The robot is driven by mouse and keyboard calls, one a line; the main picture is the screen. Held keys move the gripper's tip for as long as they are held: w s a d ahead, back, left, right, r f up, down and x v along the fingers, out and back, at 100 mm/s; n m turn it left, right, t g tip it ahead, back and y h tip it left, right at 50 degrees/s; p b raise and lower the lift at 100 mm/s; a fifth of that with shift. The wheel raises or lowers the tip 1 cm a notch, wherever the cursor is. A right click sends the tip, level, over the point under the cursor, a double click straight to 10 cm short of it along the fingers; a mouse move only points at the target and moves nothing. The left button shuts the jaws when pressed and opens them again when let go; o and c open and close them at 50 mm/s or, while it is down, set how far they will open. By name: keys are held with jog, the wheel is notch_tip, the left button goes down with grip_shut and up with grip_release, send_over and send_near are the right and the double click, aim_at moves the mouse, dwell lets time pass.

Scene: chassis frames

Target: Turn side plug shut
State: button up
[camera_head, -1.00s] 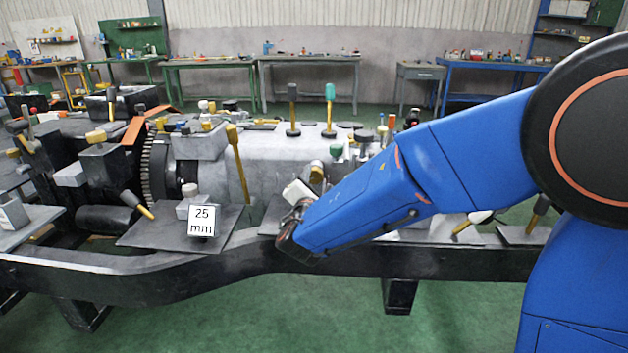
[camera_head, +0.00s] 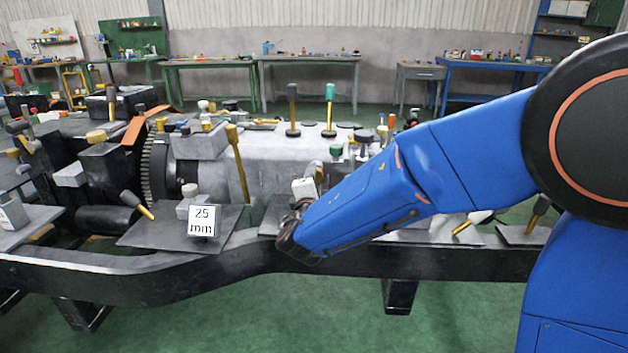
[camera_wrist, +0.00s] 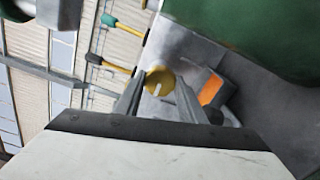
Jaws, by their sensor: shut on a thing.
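The side plug (camera_wrist: 159,76) is a round yellow cap with a pale slot-like mark, set against the grey side of the casing in the wrist view. My gripper (camera_wrist: 161,90) has its two grey fingers on either side of the plug and is shut on it. The fingers cover part of the plug's lower edges. In the head view my blue arm reaches to the casing's near side, and the arm's end hides the plug and fingertips. How far the plug is turned cannot be told.
An orange-faced block (camera_wrist: 211,91) sits right of the plug. In the head view, a "25 mm" sign (camera_head: 202,221) stands on a grey plate left of my arm. The black chassis rail (camera_head: 300,262) runs in front.

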jog(key=o, duration=1)
jog(key=shift+o, duration=0.2)
jog(key=shift+s, duration=0.15)
jog(key=s, duration=1.7)
jog(key=shift+a, duration=0.3)
jog(key=shift+s+d, duration=0.1)
